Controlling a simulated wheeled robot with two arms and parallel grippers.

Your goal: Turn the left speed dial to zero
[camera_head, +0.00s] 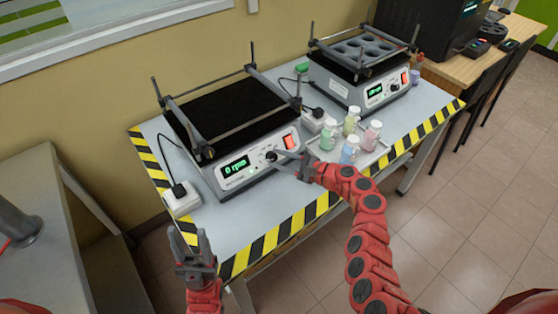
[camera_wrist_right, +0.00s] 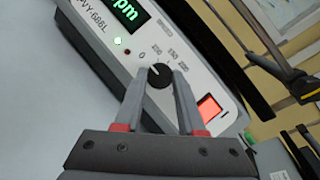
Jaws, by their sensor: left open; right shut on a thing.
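The left shaker (camera_head: 239,170) is a white box with a black platform; its green display (camera_head: 234,166) reads "0 rpm". The left speed dial (camera_head: 271,156) is a small black knob right of the display. In the right wrist view the dial (camera_wrist_right: 160,77) sits between my fingertips, its white mark toward the "0" label at upper left. My right gripper (camera_head: 274,160) is shut on the dial, one finger on each side (camera_wrist_right: 163,73). My left gripper (camera_head: 188,240) is open and empty, in front of the table's front left edge.
A red lit switch (camera_head: 288,141) is just right of the dial. A tray (camera_head: 372,157) with several capped bottles stands right of my right gripper. A second shaker (camera_head: 371,88) is behind it. The striped table edge (camera_head: 272,240) runs in front.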

